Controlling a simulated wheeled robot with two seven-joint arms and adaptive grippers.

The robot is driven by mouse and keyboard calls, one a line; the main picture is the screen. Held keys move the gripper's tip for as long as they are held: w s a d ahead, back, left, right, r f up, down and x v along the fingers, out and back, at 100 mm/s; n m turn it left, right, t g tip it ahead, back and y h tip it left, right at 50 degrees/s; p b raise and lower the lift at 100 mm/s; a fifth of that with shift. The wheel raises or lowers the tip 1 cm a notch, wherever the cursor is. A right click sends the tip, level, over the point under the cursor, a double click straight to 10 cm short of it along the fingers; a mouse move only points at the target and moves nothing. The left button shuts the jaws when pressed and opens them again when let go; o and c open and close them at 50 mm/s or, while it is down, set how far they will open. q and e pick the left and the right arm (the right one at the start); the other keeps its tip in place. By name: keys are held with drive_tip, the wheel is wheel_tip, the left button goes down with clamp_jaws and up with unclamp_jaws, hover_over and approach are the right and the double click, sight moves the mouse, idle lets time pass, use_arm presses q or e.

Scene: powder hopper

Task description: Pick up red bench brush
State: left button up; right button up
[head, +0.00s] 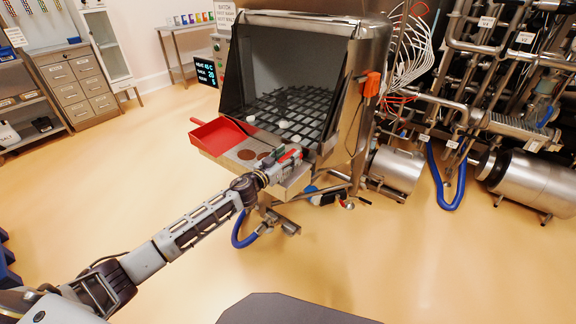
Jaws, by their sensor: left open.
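A small red piece, which looks like part of the red bench brush (289,155), shows at the right end of the steel shelf (239,156) on the front of the hopper. My left gripper (284,168) is open at that end of the shelf, right against the red piece in the picture. It hides much of the brush, and I cannot tell whether they touch. My right gripper is not in view.
A red scoop or pan (221,134) lies on the shelf's left end. Behind it, the open hopper (285,60) holds a dark grate (290,108) with pale lumps. A blue hose (243,236) hangs below. Pipework (490,120) fills the right; the front floor is clear.

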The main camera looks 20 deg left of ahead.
use_arm(q)
drive_tip(key=shift+w, duration=0.15)
idle(0.4)
clamp_jaws()
